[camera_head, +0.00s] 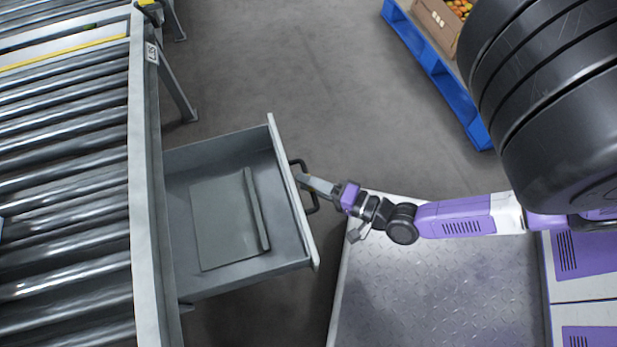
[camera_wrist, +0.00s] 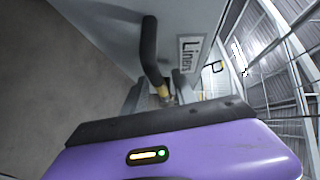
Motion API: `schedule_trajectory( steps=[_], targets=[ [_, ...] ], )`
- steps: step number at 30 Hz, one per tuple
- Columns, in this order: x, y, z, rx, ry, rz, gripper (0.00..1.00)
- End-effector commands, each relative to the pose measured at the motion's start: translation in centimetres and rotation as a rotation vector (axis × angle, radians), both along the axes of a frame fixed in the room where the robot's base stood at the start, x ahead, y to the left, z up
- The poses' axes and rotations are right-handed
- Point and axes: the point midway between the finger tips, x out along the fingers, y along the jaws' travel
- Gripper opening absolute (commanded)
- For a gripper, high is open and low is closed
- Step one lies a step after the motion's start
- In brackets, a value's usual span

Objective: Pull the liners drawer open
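The liners drawer (camera_head: 288,190) is a grey drawer pulled well out from under the roller conveyor. Its inside shows a flat grey-green sheet (camera_head: 222,222) and a narrow raised strip. A black bar handle (camera_head: 299,163) is on its front; the handle also shows in the wrist view (camera_wrist: 149,45), beside a label reading "Liners" (camera_wrist: 190,53). My gripper (camera_head: 308,183) is at the handle, with its fingers on either side of the bar, and looks shut on it. In the wrist view my gripper (camera_wrist: 160,95) partly hides the contact.
A blue pallet (camera_head: 440,75) with a cardboard box of tomatoes (camera_head: 436,24) stands at the upper right. The floor (camera_head: 290,80) beyond the drawer is clear.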

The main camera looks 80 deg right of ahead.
Motion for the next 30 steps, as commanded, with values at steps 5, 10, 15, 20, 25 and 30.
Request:
schedule_trajectory(
  steps=[5, 10, 15, 20, 25, 30],
  targets=[
    [0.0, 0.0, 0.0, 0.000, -0.001, 0.000, 0.34],
    [-0.3, 0.1, 0.1, 0.000, 0.000, 0.000, 0.34],
    [-2.3, 0.6, 0.5, 0.000, 0.003, 0.001, 0.34],
    [-4.9, 1.3, 0.9, 0.000, 0.003, -0.001, 0.34],
    [-6.8, 1.9, 1.1, 0.000, 0.001, 0.000, 0.34],
    [-7.5, 2.1, 1.1, 0.000, 0.000, 0.000, 0.34]
  ],
)
